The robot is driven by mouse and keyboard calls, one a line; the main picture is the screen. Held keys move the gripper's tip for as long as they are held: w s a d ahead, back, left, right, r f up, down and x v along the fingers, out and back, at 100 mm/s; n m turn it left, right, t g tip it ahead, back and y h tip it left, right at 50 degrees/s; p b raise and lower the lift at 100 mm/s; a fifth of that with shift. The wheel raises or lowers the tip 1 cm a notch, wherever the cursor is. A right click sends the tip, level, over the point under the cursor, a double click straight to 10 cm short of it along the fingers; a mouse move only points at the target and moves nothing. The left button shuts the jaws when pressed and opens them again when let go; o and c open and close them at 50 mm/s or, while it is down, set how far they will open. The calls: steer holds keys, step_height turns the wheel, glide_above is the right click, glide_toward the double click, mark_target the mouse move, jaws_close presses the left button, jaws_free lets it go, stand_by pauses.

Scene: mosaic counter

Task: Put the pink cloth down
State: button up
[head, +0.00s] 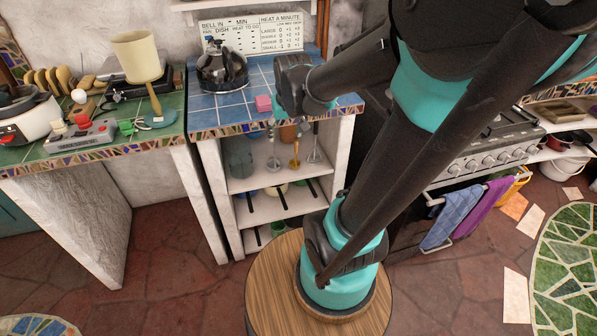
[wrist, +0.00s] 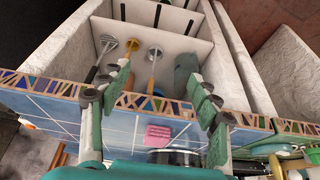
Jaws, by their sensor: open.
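The pink cloth (head: 263,103) is a small folded block lying on the blue tiled counter (head: 222,112), near its front edge. In the wrist view the pink cloth (wrist: 158,135) lies on the tiles between the lines of my two fingers, with nothing gripping it. My gripper (head: 291,132) is just right of the cloth, at the counter's front edge. It also shows in the wrist view (wrist: 158,80), with its green fingers spread wide and empty. The fingertips reach past the mosaic edge over the shelf opening.
A dark kettle (head: 222,70) stands behind the cloth. Shelves with hanging utensils (head: 295,150) are below the counter. A green tiled counter (head: 25,150) with a cooker (head: 25,115) and radio-like device (head: 80,137) is at left. A stove (head: 490,140) stands right.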

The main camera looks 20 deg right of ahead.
steer(key=s+d+f, duration=0.1)
steer(key=s+f, duration=0.8)
steer(key=s, duration=0.2)
steer(key=shift+s, duration=0.35)
steer(key=shift+r, duration=0.1)
